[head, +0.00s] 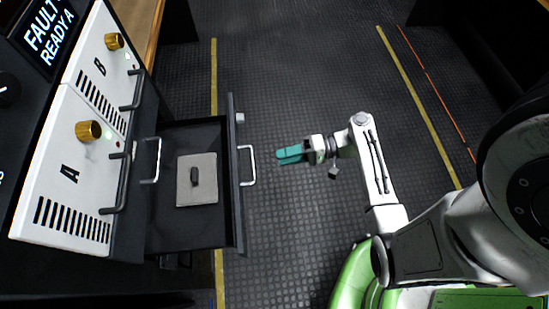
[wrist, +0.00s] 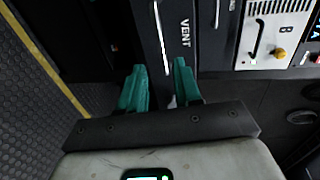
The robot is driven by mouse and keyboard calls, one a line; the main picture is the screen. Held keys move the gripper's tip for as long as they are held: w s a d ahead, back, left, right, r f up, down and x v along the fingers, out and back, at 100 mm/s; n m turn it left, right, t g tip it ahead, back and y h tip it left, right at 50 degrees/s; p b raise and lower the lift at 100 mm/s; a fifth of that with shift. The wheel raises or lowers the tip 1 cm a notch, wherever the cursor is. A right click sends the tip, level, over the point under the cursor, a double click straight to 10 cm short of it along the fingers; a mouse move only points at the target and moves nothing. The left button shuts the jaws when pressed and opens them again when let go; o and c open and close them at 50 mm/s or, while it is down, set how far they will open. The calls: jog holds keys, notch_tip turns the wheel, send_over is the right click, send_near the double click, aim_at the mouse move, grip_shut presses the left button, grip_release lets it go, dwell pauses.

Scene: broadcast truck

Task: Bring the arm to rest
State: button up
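My arm (head: 372,165) reaches out over the dark floor, bent at a white joint. My gripper (head: 280,154) has teal fingers and is to the right of the open drawer's front, pointing toward it. In the head view, the fingers look apart from the drawer handle (head: 248,165). In the wrist view, the two teal fingers of my gripper (wrist: 161,84) stand apart with nothing held between them. A dark panel marked VENT (wrist: 182,35) shows beyond them.
An open black drawer (head: 162,232) holds a grey pad (head: 205,165) with a small dark piece on it. White modules A (head: 65,195) and B (head: 108,65) have handles and gold knobs. A FAULT display (head: 47,32) is at upper left. The ribbed floor (head: 300,70) is clear.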

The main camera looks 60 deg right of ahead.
jog(key=shift+s+d+r, duration=0.1)
jog(key=shift+s+d, duration=0.05)
jog(key=shift+s, duration=0.05)
dwell(0.5)
